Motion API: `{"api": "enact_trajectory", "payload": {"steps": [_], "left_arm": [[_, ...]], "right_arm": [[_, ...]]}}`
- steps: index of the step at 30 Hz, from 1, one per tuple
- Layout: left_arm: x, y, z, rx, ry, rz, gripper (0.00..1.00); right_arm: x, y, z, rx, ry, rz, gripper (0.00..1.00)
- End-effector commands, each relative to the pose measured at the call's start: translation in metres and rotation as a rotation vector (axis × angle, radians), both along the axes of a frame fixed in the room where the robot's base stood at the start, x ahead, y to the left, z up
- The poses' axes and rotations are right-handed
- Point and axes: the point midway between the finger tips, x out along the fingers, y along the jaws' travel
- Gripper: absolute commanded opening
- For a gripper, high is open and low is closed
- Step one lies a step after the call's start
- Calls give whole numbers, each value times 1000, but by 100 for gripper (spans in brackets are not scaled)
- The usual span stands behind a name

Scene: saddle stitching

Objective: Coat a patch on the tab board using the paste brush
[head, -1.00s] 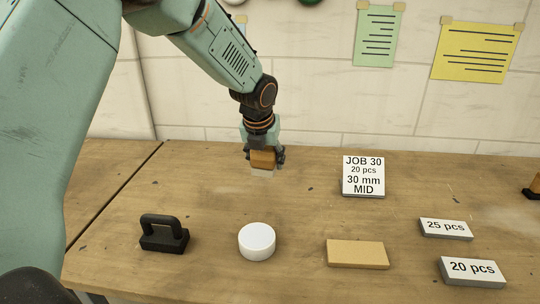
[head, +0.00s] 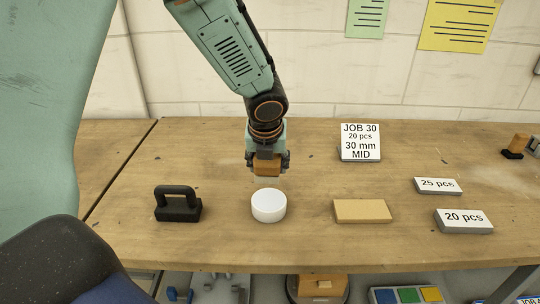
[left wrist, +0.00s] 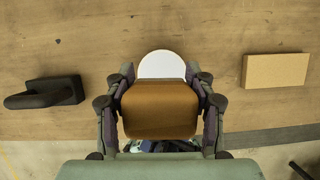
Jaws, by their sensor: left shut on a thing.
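My left gripper (head: 267,165) is shut on the paste brush (head: 267,169), an orange-brown block with a pale lower edge. It holds the brush upright above the table, just behind or over a round white pot (head: 269,206). In the left wrist view the brush (left wrist: 159,108) sits between the fingers and partly covers the pot (left wrist: 162,64). A flat tan board (head: 362,211), likely the tab board, lies to the right of the pot and also shows in the left wrist view (left wrist: 275,70). No coated patch is visible on it. My right gripper is out of view.
A black block with a handle (head: 178,206) stands left of the pot. A "JOB 30, 20 pcs, 30 mm, MID" card (head: 360,142) stands behind the board. Labels "25 pcs" (head: 437,186) and "20 pcs" (head: 464,221) lie to the right. Bare table separates pot and board.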

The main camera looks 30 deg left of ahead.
Motion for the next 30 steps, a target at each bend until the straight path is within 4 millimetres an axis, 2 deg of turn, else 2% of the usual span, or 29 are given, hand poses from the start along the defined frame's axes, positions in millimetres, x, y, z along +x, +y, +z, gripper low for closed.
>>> {"api": "enact_trajectory", "payload": {"steps": [8,24,30], "left_arm": [[3,1,-5,0,-1,55,30],[2,0,-53,0,-1,50,30],[1,1,-60,0,-1,49,30]], "right_arm": [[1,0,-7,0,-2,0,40],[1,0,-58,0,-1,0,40],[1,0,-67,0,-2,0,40]]}}
